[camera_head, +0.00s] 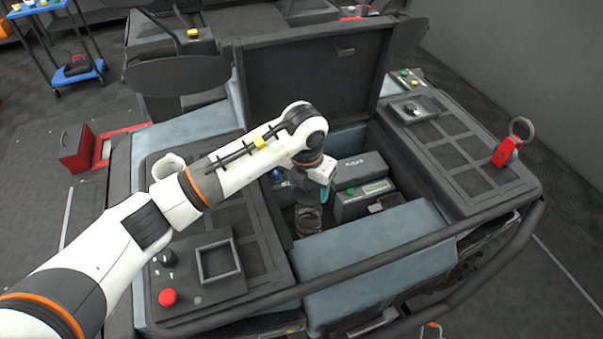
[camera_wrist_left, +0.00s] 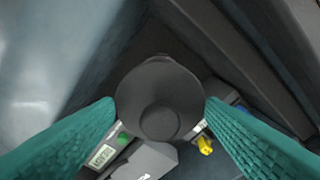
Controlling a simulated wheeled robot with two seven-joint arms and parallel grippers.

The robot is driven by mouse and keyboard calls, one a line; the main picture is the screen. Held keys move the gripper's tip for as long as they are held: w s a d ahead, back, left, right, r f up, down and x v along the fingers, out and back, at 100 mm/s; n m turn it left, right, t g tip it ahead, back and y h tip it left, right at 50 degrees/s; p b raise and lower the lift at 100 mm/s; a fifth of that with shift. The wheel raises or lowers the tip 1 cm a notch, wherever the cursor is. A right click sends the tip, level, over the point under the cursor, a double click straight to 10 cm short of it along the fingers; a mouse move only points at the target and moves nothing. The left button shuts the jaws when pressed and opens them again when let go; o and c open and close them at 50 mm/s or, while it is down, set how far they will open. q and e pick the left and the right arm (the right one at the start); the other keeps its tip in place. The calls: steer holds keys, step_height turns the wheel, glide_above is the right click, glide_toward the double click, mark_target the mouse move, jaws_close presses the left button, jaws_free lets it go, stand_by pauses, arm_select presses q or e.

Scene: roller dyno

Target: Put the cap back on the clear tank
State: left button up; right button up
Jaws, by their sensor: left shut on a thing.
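My left gripper (camera_head: 325,191) reaches down into the open bay of the machine, its teal fingers partly hidden by the wrist. In the left wrist view the two fingers (camera_wrist_left: 160,106) are shut on a dark round cap (camera_wrist_left: 160,88), one on each side. The cap's broad disc with a smaller raised round centre faces the camera. In the head view the cap is not clearly seen. A dark ribbed cylinder (camera_head: 309,220) stands beside and below the gripper. I cannot make out the clear tank with certainty. My right gripper is not in view.
A grey box (camera_head: 362,188) with a green button and display sits right of the gripper in the bay. The raised lid (camera_head: 315,70) stands behind. Side panels and a front bar (camera_head: 375,262) border the bay. A yellow part (camera_wrist_left: 205,146) shows below the cap.

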arm_select(q)
step_height(320, 180, down, 4)
steer(key=shift+r+b, duration=0.25)
steer(key=shift+b, duration=0.6)
steer(key=shift+f+b, duration=0.9)
steer(key=shift+f, duration=0.2)
steer(key=shift+f+b, duration=0.2)
steer(key=shift+b, duration=0.65)
stand_by(0.9)
steer(key=o, duration=1.3)
